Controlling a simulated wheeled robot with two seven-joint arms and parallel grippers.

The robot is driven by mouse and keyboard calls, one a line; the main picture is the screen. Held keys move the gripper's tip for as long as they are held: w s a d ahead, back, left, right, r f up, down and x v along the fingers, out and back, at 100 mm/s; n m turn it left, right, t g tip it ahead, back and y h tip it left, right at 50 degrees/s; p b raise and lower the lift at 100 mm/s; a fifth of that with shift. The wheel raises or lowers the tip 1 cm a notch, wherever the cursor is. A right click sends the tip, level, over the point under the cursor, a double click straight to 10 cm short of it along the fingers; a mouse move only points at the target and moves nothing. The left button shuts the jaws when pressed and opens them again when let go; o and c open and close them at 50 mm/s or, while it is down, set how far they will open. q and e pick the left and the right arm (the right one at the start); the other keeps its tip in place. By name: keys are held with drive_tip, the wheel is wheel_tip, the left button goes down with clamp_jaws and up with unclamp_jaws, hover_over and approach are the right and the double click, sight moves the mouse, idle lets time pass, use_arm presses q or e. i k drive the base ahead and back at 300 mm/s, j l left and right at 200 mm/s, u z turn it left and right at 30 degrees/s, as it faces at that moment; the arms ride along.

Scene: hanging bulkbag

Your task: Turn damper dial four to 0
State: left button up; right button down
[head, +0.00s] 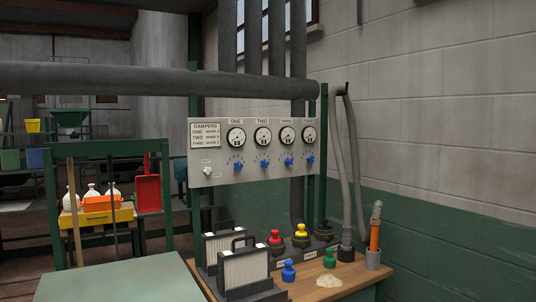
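A grey damper panel (225,173) hangs below a thick horizontal pipe, in the middle of the head view. It carries a row of round gauges labelled ONE to FOUR, with a blue dial below each. Damper dial four (310,160) is the rightmost blue dial, below gauge four (308,134), close to a green post. Its pointer and scale marks are too small to read. A small white switch or knob (208,170) is at the panel's lower left. Neither of my grippers is in view, and nothing touches the dials.
A wooden bench (350,284) below the panel holds two pleated filters (222,243), red, yellow, blue and green knobbed pieces, a powder heap (329,280) and an orange-handled tool (375,232). A hose (354,170) hangs at right. A pale green surface (125,280) fills the lower left.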

sight(310, 160)
drive_tip(key=i+l+z, duration=0.15)
drive_tip(key=i+l, duration=0.25)
drive_tip(key=i+l+z, duration=0.2)
drive_tip(key=i+l, duration=0.2)
drive_tip(key=i+l+z, duration=0.15)
drive_tip(key=i, duration=0.45)
drive_tip(key=i+l+z, duration=0.2)
drive_tip(key=i+l, duration=0.15)
drive_tip(key=i, duration=0.15)
drive_tip(key=i+l+z, duration=0.15)
drive_tip(key=i, duration=0.35)
